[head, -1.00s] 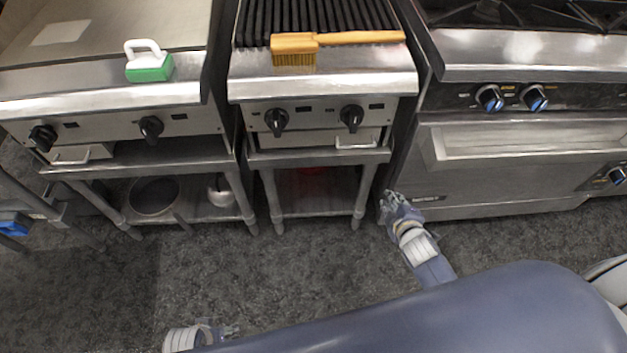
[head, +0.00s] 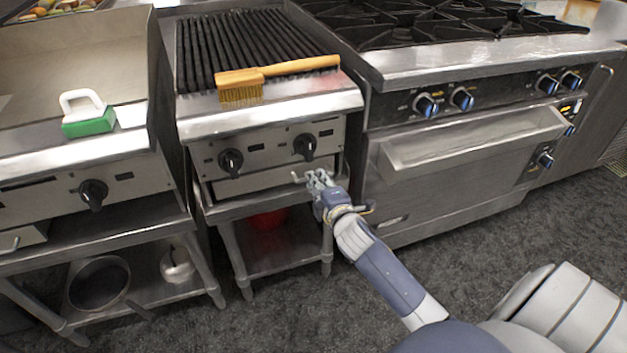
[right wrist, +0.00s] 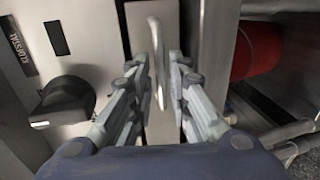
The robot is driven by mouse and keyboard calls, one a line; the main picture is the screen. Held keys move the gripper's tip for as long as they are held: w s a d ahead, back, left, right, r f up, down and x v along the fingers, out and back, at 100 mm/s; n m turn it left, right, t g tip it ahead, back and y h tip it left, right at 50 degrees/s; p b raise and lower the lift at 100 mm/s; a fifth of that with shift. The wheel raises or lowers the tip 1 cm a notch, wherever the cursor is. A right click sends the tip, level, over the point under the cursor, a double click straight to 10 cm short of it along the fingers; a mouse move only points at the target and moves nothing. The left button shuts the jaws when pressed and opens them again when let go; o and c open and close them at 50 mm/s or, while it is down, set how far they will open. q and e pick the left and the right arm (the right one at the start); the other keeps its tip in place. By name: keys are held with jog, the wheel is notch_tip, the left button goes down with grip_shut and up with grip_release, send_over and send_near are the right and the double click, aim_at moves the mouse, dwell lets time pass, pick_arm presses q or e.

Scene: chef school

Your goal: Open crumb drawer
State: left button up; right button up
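The crumb drawer (head: 252,184) is a flat steel front below the two black knobs of the charbroiler, and looks shut. Its light bar handle (head: 297,177) is at the drawer's right end, partly hidden by my right gripper (head: 318,178). In the right wrist view the drawer front (right wrist: 160,125) runs upright, and the handle (right wrist: 157,62) stands between the two fingers of the right gripper (right wrist: 160,75). The fingers are apart, one on each side of the handle, with a visible gap at the right finger. My left gripper is not in view.
A wooden brush (head: 240,94) lies on the charbroiler's front ledge. A red object (head: 268,218) sits on the shelf below. The range's oven door (head: 470,145) stands close to the right of my arm. A griddle with a green scrubber (head: 90,122) is at left. The floor in front is clear.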

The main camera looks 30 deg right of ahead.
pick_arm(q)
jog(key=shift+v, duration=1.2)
pick_arm(e)
jog(key=shift+x, duration=1.4)
jog(key=shift+c, duration=0.2)
grip_shut()
jog(key=shift+s+a, duration=0.1)
jog(key=shift+s, duration=0.05)
